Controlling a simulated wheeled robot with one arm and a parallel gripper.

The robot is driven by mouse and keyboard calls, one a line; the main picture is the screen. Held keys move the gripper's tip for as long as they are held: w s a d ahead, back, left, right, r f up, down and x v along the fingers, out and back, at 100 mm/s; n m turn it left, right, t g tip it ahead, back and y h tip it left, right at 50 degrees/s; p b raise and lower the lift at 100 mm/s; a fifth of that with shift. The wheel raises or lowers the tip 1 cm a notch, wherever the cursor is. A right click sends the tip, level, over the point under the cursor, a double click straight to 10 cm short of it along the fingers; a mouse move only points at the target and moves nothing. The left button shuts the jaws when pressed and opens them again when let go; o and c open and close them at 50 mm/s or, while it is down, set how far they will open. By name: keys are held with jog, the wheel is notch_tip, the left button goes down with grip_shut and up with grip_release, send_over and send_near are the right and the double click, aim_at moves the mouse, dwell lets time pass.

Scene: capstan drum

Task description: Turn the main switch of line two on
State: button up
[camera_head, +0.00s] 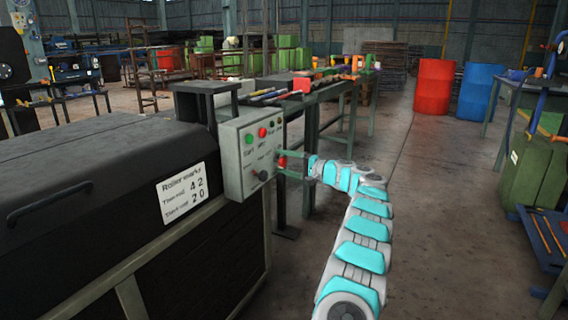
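A grey control box (234,160) is mounted on the end of a dark machine. Its face carries a green button (249,138), a red button (262,132), a dark round knob (263,175) and small labels too blurred to read surely. A red knob (282,162) shows at the box's right edge; I cannot tell surely whether it is the main switch. My gripper (284,164) is at this right side, its two thin fingers spread above and below the red knob. It looks open; contact cannot be made out. The switch position is not readable.
The dark machine (90,180) with a handle and a white label (183,194) fills the left. A long workbench (325,88) with tools stands behind the box. Red (434,88) and blue (478,92) barrels stand farther back. The floor at right centre is clear.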

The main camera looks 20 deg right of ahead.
jog(key=v, duration=0.7)
jog(key=shift+s+d+b, duration=0.2)
jog(key=shift+s+b, duration=0.15)
jog(key=shift+b, duration=0.05)
dwell(0.3)
